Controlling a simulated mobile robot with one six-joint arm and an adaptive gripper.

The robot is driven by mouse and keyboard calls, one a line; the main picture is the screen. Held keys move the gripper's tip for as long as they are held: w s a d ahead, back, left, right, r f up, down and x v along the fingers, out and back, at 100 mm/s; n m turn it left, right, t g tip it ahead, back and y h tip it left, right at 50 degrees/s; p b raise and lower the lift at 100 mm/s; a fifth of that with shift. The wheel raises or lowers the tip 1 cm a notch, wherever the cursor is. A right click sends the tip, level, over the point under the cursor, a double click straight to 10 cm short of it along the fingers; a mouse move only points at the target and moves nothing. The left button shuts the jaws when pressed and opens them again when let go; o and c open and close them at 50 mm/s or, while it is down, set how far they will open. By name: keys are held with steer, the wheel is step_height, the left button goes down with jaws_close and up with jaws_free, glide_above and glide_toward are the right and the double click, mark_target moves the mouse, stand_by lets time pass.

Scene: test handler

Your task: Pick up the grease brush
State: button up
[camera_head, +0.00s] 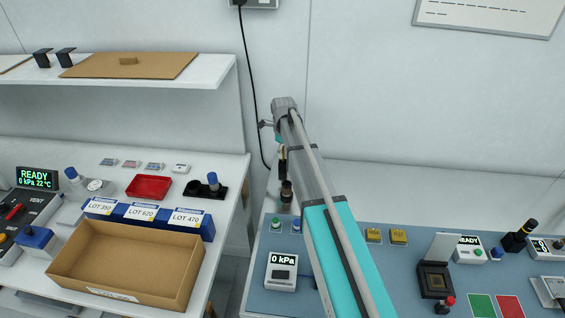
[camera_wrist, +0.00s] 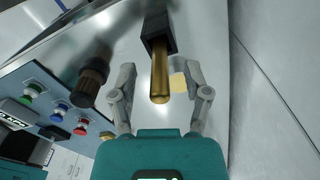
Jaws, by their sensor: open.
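A brass-coloured rod (camera_wrist: 160,78) with a black square sleeve (camera_wrist: 156,32) at its far end is in the wrist view; it looks like the grease brush's handle, but I see no bristles. My gripper (camera_wrist: 159,70) is open, one finger on each side of the rod, with gaps to both. I cannot tell how deep the rod lies between the fingers. In the head view a small black-and-tan piece (camera_head: 283,157) beside my arm may be the same thing. My arm hides most of the gripper there.
A dark brown ribbed knob (camera_wrist: 90,82) stands left of my fingers, near a panel with coloured buttons (camera_wrist: 57,110). The blue bench (camera_head: 259,262) holds a pressure display (camera_head: 282,272) and instruments. A cardboard box (camera_head: 70,281) sits on the left bench. A pale wall is close on the right.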

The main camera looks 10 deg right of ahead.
steer(key=shift+f+b, duration=0.8)
steer(key=shift+f, duration=0.35)
steer(key=shift+c, duration=0.2)
jaws_close()
